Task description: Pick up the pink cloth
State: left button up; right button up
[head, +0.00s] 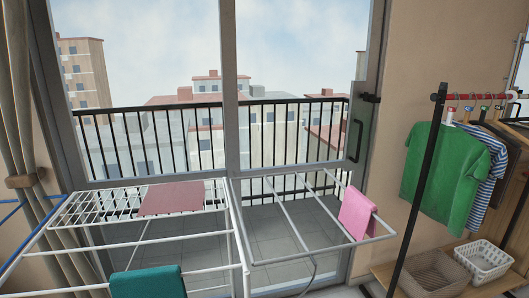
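A bright pink cloth (357,213) hangs folded over a rail at the right end of the white drying rack (290,259). A second cloth, a duller rose-pink one (171,198), lies flat on the rack's left wing. A teal cloth (146,282) hangs over a rail at the front left and is cut by the bottom edge. Neither of my grippers is in the head view.
A clothes rail (418,200) with a green shirt (443,176) and other hung clothes stands at the right. Two baskets (436,274) (484,260) sit on its low shelf. A glass balcony door is behind the rack.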

aim_at(356, 209)
jog(key=l+u, duration=0.25)
jog(key=u, duration=0.2)
jog(key=l+u, duration=0.25)
jog(key=u, duration=0.25)
jog(key=l+u, duration=0.2)
jog(key=l, duration=0.2)
jog(key=k+l+u, duration=0.2)
jog(key=l, duration=0.65)
jog(key=k+l+u, duration=0.15)
jog(key=l, duration=0.3)
